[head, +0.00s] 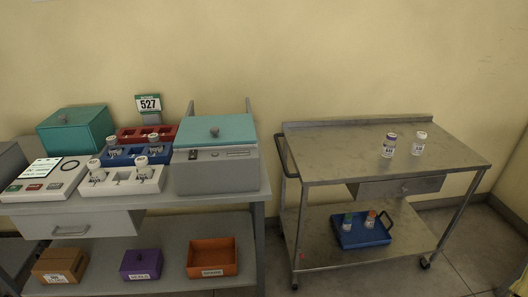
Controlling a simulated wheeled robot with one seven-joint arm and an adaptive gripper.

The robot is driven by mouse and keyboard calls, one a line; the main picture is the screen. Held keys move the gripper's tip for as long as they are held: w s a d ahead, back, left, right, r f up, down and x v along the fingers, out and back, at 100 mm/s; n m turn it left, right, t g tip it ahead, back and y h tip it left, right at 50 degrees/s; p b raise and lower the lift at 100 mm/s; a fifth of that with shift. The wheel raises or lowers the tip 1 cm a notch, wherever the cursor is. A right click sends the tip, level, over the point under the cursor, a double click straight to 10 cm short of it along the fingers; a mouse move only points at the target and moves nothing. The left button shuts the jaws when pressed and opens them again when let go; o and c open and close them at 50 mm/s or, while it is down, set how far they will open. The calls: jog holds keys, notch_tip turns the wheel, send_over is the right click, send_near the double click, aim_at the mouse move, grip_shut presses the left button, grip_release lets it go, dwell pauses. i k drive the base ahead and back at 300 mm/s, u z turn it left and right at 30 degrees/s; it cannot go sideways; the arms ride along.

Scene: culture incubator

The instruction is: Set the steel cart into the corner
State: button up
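The steel cart (345,158) stands against the back wall, right of the workbench, with a gap between them. It has a flat top, a drawer (400,187), a lower shelf (330,256), dark casters and a push handle (285,157) on its left end. Two white labelled bottles, one nearer (388,146) and one to its right (419,144), stand upright on the top. A blue tray (362,239) with small vials sits on the lower shelf. The room corner (493,192) is to the cart's right, with some floor between. My gripper is not in view.
The workbench (258,195) at left carries a teal-lidded grey device (215,168), vial racks (122,180) and a teal box (76,131). Brown, purple and orange boxes (211,258) sit on its lower shelf. Floor (465,250) is clear right of the cart.

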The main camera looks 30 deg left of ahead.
aim_at(348, 152)
jog(key=u, duration=1.3)
jog(key=i, duration=1)
